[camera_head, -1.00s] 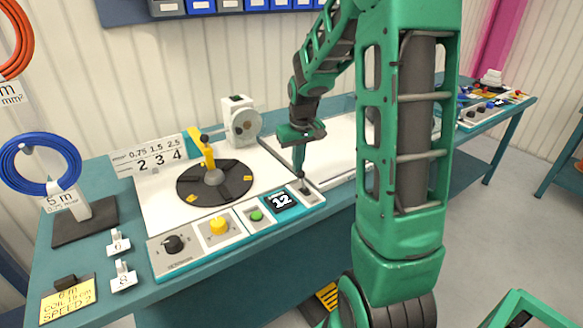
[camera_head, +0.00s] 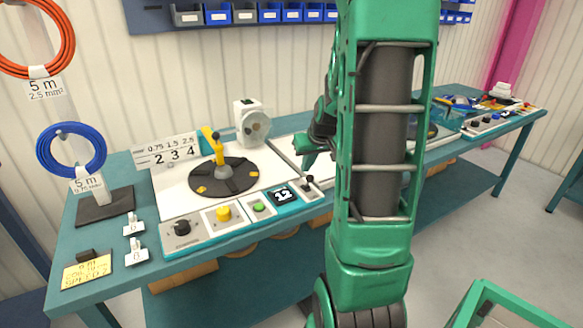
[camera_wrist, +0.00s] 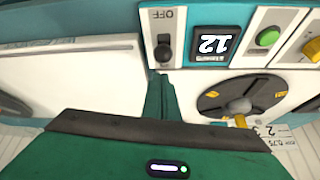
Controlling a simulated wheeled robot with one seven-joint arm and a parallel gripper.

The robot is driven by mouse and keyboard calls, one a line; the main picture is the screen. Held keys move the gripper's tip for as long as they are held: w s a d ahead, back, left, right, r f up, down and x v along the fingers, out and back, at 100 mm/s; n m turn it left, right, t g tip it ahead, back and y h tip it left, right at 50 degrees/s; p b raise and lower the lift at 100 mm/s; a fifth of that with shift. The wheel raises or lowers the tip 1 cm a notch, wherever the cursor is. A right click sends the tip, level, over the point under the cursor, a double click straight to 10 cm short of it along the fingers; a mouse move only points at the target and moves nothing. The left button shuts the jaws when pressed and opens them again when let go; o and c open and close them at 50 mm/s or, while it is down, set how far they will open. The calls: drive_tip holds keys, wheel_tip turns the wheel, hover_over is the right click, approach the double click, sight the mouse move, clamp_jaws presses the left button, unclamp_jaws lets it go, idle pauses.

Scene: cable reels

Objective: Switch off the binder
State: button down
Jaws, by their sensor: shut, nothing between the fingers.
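The binder's control panel runs along the front of its white base, with a black round turntable (camera_head: 223,177) and yellow arm (camera_head: 214,145) behind it. The black power switch (camera_head: 310,184) sits at the panel's right end. The wrist view shows that switch (camera_wrist: 163,50) upside down beside the word OFF; its lever position is hard to tell. The display (camera_wrist: 215,45) is lit and reads 12. My gripper (camera_head: 306,168) is shut and empty, just behind the switch. In the wrist view the closed fingers (camera_wrist: 160,80) end close to the switch; contact cannot be told.
The panel also holds a green button (camera_head: 259,207), a yellow knob (camera_head: 223,212) and a black dial (camera_head: 182,228). A blue cable coil (camera_head: 72,150) hangs on a stand at left. My arm hides the bench's middle.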

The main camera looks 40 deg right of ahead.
drive_tip(key=shift+w+a, duration=0.15)
drive_tip(key=shift+a, duration=0.05)
drive_tip(key=shift+d, duration=0.1)
drive_tip(key=shift+r, duration=0.1)
drive_tip(key=shift+r, duration=0.7)
drive_tip(key=shift+d+r, duration=0.1)
drive_tip(key=s+v, duration=0.1)
drive_tip(key=v, duration=0.8)
drive_tip(key=shift+d, duration=0.15)
idle(0.5)
